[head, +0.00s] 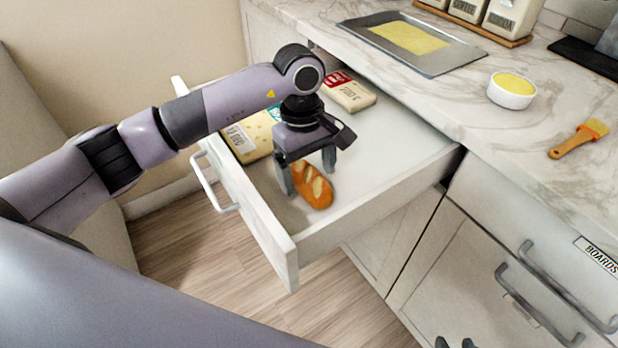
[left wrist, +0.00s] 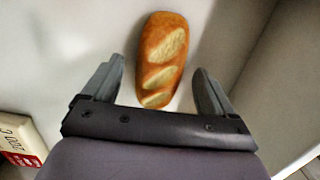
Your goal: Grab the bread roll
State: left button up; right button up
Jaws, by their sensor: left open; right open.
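A brown bread roll (head: 313,186) with pale scores lies in the open white drawer (head: 392,168), near the drawer's front corner. My left gripper (head: 308,178) is open just above the roll in the head view, its fingers pointing down. In the left wrist view the roll (left wrist: 163,60) shows ahead of and between the open fingers (left wrist: 158,88), with a gap on both sides. Whether the fingertips reach down beside it is hard to tell. Dark fingertips of my right gripper (head: 456,343) show at the bottom edge of the head view.
Packages (head: 348,92) lie farther back in the drawer, and a yellowish one (head: 250,138) lies beside its front panel. The drawer walls bound the roll's corner. The counter above holds a metal tray (head: 440,58), a white bowl (head: 511,91) and a brush (head: 578,138).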

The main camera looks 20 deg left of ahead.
pick_arm(q)
jog(key=shift+f, duration=0.6)
jog(key=c, duration=1.1)
jog(key=shift+r, duration=0.1)
jog(key=shift+c, duration=0.2)
